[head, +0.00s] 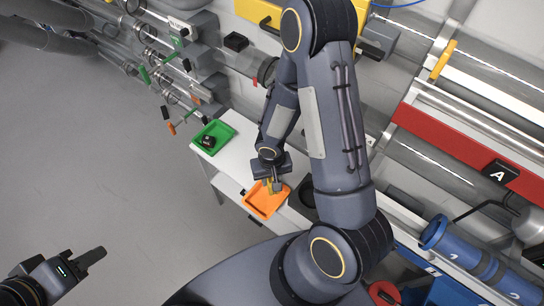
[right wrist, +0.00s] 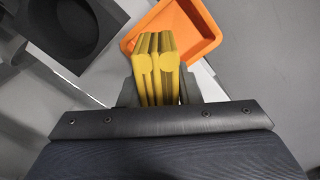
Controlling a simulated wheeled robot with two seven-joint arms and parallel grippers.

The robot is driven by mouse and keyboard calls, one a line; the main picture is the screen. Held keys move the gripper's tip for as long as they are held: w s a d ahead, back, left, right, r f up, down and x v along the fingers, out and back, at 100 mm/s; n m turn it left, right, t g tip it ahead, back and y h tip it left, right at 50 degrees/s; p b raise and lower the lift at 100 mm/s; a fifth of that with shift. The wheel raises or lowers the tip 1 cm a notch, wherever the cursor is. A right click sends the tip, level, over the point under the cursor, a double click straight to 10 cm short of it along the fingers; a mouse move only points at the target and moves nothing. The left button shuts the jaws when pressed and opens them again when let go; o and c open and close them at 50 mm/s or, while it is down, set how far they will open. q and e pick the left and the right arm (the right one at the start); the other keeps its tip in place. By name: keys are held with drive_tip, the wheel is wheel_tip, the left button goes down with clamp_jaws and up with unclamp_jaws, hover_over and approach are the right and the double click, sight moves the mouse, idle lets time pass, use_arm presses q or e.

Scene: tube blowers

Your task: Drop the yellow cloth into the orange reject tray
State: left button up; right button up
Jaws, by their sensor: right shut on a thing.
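The yellow cloth (right wrist: 156,62) is folded and pinched between the two fingers of my right gripper (right wrist: 157,92) in the right wrist view. In the head view the cloth (head: 273,187) shows as a small yellow patch below my right gripper (head: 272,180). The orange reject tray (head: 257,207) lies on the white table, and the cloth appears over its upper part. In the right wrist view the tray (right wrist: 207,24) lies beyond the cloth. I cannot tell the height between them. My left gripper (head: 92,259) is at the lower left, far from the tray; its finger opening is unclear.
A green tray (head: 218,126) holding a small black object (head: 208,141) sits on the white table (head: 237,156). A dark round-recessed holder (right wrist: 75,30) stands beside the orange tray. Pipes and a red beam (head: 462,143) run behind. Open floor lies left.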

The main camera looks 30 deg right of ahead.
drive_tip(key=shift+f+b, duration=2.2)
drive_tip(key=shift+f, duration=0.75)
drive_tip(key=o, duration=1.1)
drive_tip(key=shift+r, duration=0.1)
wheel_tip(320, 180, up, 8)
drive_tip(key=shift+f+p, duration=0.15)
drive_tip(key=shift+p, duration=0.5)
